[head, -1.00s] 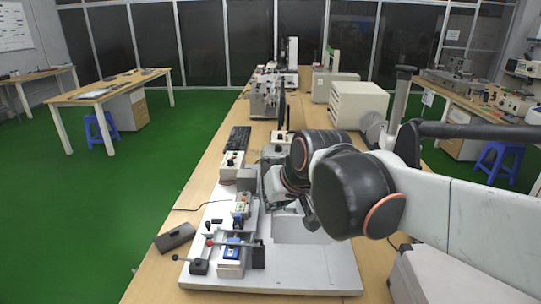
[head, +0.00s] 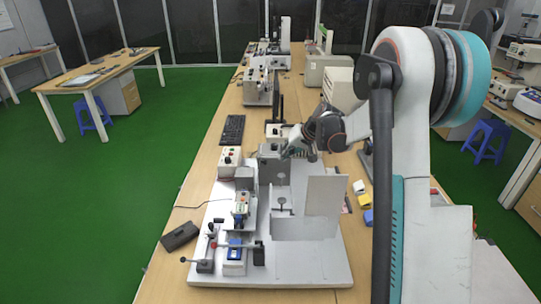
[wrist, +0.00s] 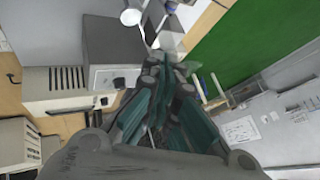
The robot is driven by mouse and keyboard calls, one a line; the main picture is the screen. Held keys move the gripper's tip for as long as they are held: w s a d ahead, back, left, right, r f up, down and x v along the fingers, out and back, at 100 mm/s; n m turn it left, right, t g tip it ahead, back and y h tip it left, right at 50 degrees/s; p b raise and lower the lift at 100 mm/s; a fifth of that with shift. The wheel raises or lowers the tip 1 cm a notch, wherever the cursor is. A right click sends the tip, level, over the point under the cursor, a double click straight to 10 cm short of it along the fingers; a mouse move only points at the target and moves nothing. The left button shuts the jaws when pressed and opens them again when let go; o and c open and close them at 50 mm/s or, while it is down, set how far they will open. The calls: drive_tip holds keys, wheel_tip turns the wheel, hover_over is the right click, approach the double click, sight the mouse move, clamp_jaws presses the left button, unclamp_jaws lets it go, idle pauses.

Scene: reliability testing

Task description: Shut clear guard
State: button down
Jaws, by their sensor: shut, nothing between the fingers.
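A pale, flat guard panel (head: 325,196) stands upright at the right of the test fixture on the white base plate (head: 300,268), in the head view. I cannot tell for sure whether it is see-through or how far it is swung. A low grey wall (head: 298,229) is in front of it. My gripper (head: 287,154) is behind and left of the panel, apart from it, close to the fixture's grey block (head: 272,170). In the wrist view my gripper's teal fingers (wrist: 160,100) are together and hold nothing. A pale translucent part (wrist: 170,42) shows beyond them.
A toggle clamp with a red knob (head: 213,244) and a blue part (head: 235,249) are at the plate's front left. A dark box (head: 179,236) lies left of the plate. Yellow and blue blocks (head: 364,202) lie to its right. A keyboard (head: 232,129) is behind left.

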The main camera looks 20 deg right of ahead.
drive_tip(key=d+b+x, duration=0.1)
drive_tip(key=x, duration=1)
drive_tip(key=shift+w+d+f, duration=0.2)
drive_tip(key=shift+d+f, duration=0.1)
drive_tip(key=shift+d, duration=0.1)
drive_tip(key=shift+a+r, duration=0.1)
